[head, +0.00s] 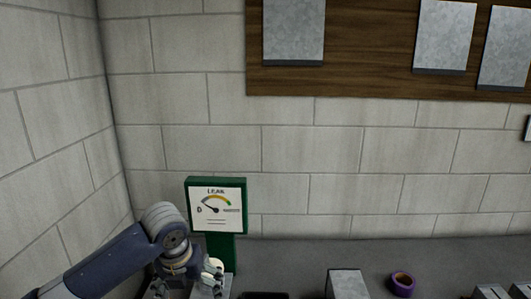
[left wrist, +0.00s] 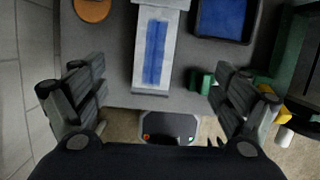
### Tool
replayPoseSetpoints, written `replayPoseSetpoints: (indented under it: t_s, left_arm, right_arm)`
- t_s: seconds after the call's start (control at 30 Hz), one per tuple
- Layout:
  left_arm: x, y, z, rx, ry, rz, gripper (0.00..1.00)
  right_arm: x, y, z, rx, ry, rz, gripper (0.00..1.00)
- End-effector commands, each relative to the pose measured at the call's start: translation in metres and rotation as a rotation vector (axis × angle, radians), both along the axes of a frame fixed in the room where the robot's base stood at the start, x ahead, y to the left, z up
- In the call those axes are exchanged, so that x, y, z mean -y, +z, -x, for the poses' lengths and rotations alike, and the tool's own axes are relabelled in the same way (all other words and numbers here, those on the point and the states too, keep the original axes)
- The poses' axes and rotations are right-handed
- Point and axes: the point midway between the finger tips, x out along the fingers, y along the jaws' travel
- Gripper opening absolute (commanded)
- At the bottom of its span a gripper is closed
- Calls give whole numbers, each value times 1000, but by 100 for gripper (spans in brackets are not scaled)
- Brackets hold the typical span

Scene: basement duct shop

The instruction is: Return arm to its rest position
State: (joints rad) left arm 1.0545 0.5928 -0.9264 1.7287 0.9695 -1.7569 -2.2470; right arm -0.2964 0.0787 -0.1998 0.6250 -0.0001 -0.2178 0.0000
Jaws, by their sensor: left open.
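My left arm (head: 110,266) comes in from the lower left in the head view, bent at a grey joint. My left gripper (head: 188,288) hangs below it at the bottom edge, partly cut off, in front of the green gauge stand. In the left wrist view my left gripper (left wrist: 160,95) has its two fingers spread wide apart with nothing held between them. Beyond the fingers lies a grey metal piece with a blue strip (left wrist: 155,50) on the bench top. My right gripper is in neither view.
A green gauge stand (head: 217,205) stands close by the left arm. A purple roll (head: 402,284) and a metal block (head: 346,284) sit on the grey bench (head: 300,262). A blue-lined tray (left wrist: 225,18), an orange disc (left wrist: 92,10) and a green block (left wrist: 200,80) lie around the metal piece.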

Motion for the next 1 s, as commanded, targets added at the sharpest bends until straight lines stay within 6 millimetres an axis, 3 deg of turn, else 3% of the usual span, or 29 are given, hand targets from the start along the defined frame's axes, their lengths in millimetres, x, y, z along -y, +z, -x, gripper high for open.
replayPoseSetpoints:
  t_s: [0.57, 0.8, 1.0]
  left_arm:
    - [51, -65, 48, -32, 351, 218, 91]
    - [78, -105, 95, -91, 754, 425, 91]
    - [82, -131, 136, -156, 1187, 593, 91]
  right_arm:
    - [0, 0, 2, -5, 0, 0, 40]
    - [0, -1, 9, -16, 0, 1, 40]
    - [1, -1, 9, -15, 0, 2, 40]
